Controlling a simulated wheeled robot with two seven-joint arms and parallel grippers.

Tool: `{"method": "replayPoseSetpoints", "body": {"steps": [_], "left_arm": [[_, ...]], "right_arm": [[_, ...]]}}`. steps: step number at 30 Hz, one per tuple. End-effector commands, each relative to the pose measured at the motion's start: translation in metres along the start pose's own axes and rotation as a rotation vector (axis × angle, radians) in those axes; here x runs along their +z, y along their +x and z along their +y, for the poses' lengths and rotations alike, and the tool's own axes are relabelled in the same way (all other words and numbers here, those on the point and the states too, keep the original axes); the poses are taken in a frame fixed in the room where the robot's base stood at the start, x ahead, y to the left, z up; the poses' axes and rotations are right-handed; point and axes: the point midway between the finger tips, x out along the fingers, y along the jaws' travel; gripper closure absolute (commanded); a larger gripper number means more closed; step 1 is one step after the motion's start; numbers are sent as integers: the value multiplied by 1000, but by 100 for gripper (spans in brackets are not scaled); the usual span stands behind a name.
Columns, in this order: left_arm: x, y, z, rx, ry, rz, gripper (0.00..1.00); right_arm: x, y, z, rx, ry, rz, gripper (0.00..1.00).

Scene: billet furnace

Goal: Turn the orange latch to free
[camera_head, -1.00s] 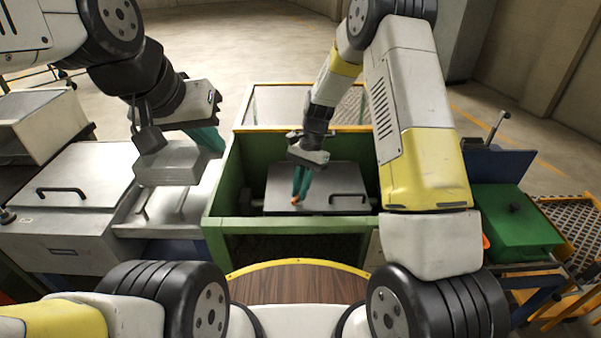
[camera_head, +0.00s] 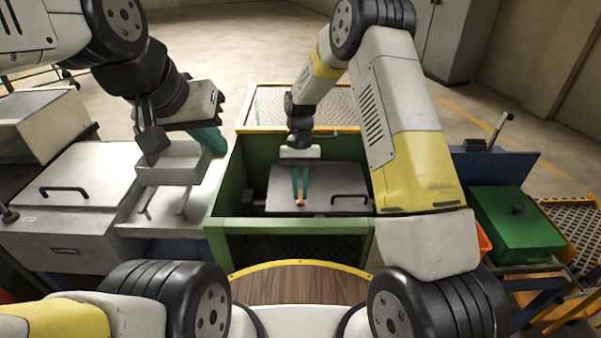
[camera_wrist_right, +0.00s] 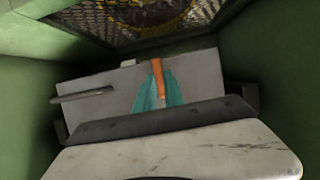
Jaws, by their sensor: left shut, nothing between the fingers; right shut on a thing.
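The orange latch (camera_head: 300,199) is a small orange bar on the grey lid (camera_head: 335,180) inside the green box. It also shows in the right wrist view (camera_wrist_right: 157,68), sticking out past the fingertips. My right gripper (camera_head: 300,190) has teal fingers and is shut on the latch; the right wrist view shows the fingers (camera_wrist_right: 158,92) pressed on both sides of it. The fingers hide part of the latch. My left gripper (camera_head: 212,140) is shut and empty, above the grey bench at the left of the green box.
The green box walls (camera_head: 228,185) rise around the lid. The lid has a dark handle (camera_head: 350,199) at its right. A green case (camera_head: 510,225) lies at the right.

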Motion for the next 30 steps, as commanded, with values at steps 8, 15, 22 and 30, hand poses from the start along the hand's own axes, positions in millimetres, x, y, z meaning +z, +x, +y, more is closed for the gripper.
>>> {"method": "replayPoseSetpoints", "body": {"steps": [8,15,22,30], "left_arm": [[0,0,0,0,0,0,100],[0,0,0,0,0,0,100],[0,0,0,0,0,0,100],[0,0,0,0,0,0,100]], "right_arm": [[-1,0,0,4,-8,3,100],[-1,0,0,4,-8,3,70],[0,0,0,3,-7,1,65],[-1,-17,0,2,-6,4,65]]}}
